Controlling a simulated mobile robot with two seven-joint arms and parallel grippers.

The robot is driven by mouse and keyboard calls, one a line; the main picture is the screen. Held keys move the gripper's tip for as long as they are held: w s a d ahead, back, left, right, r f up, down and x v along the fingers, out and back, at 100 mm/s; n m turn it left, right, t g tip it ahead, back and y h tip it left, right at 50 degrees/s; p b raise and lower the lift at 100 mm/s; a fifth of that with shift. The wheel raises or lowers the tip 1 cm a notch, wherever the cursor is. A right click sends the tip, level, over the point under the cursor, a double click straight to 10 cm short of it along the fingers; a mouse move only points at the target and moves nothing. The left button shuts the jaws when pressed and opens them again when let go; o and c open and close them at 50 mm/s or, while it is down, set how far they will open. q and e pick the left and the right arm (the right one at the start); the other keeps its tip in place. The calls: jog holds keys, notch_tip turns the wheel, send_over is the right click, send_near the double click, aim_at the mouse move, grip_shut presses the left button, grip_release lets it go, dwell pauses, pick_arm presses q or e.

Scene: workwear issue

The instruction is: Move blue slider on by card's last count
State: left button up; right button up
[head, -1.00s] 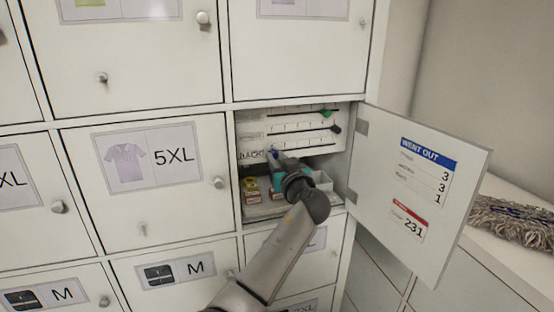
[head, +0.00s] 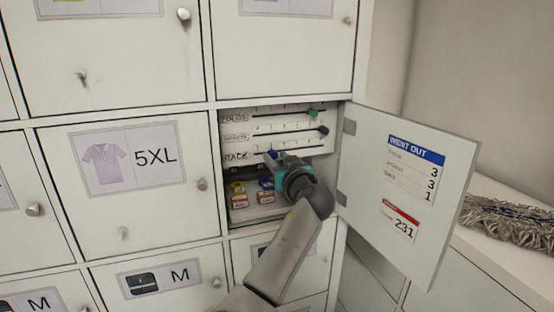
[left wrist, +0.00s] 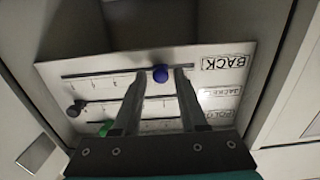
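A slider board (head: 293,119) with three slots is at the top of the open locker. The blue slider knob (left wrist: 160,74) sits in the slot beside the label BACK, near its label end. My left gripper (left wrist: 160,78) is open, with one finger on each side of the blue knob and small gaps visible. In the head view my left gripper (head: 278,160) reaches the board's lowest slot and partly covers it. The card WENT OUT (head: 413,170) on the open door lists 3, 3 and 1, the last being 1. My right gripper is not in view.
A green knob (head: 314,112) and a black knob (head: 323,130) sit at the right of the upper slots. Small boxes (head: 238,194) stand below the board. The open door (head: 370,185) bounds the right, with a red-topped card (head: 402,221) reading 231. A mop head (head: 515,220) lies farther right.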

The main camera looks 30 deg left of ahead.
pick_arm(q)
jog(key=shift+o, duration=0.7)
jog(key=shift+s, duration=0.1)
jog(key=b+v, duration=0.3)
jog(key=v, duration=1.2)
jog(key=shift+d, duration=0.1)
